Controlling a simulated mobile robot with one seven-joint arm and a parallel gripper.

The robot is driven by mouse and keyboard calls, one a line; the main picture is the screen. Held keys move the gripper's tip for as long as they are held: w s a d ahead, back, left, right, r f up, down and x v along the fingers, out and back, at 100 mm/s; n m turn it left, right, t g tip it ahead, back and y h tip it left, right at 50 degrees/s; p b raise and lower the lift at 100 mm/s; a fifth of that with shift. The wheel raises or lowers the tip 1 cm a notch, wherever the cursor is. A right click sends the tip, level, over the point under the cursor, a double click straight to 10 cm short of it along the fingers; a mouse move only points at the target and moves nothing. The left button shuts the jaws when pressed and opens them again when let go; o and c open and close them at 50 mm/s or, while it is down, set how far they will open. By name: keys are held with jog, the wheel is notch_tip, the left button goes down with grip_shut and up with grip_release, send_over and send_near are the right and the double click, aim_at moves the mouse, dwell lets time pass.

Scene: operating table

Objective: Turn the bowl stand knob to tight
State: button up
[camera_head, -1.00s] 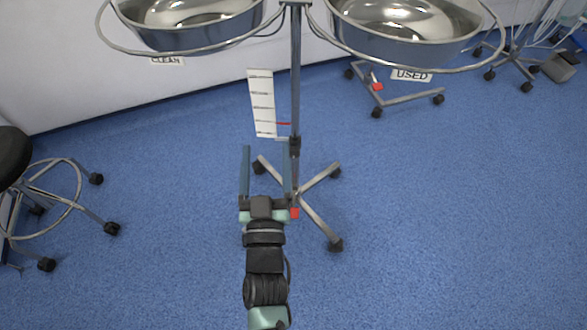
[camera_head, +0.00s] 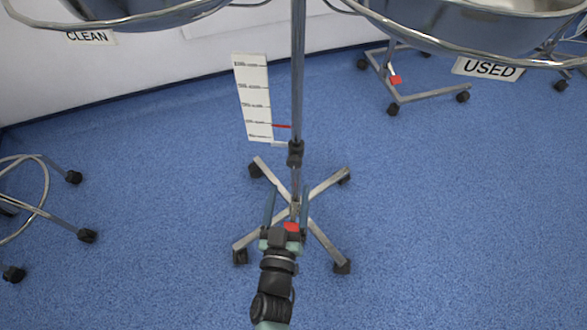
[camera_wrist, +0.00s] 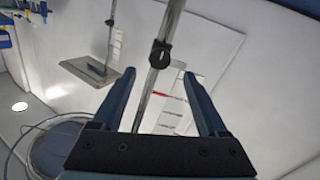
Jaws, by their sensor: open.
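The bowl stand's black knob and collar (camera_head: 295,152) sit on its upright steel pole (camera_head: 298,75), low down above the wheeled base. In the wrist view the black knob (camera_wrist: 160,54) is on the pole, just beyond my fingertips. My gripper (camera_head: 286,193) is open, its two blue-grey fingers pointing up toward the pole below the knob. In the wrist view the pole passes between the spread fingers of my gripper (camera_wrist: 160,74) with gaps on both sides. The fingers do not appear to touch the knob. A white scale card (camera_head: 253,98) with a red pointer (camera_head: 281,126) stands beside the pole.
Steel bowls (camera_head: 120,14) and (camera_head: 480,25) hang over the top of the view. The stand's wheeled legs (camera_head: 325,240) spread around my gripper. A stool base (camera_head: 45,200) is at left, another wheeled stand (camera_head: 430,97) at upper right. Blue floor (camera_head: 470,220) is clear at right.

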aim_at(294, 166)
jog(key=w, duration=0.2)
jog(key=w+b, duration=0.1)
jog(key=w, duration=0.1)
jog(key=w+d+b, duration=0.1)
jog(key=w, duration=0.2)
grip_shut()
dwell(0.3)
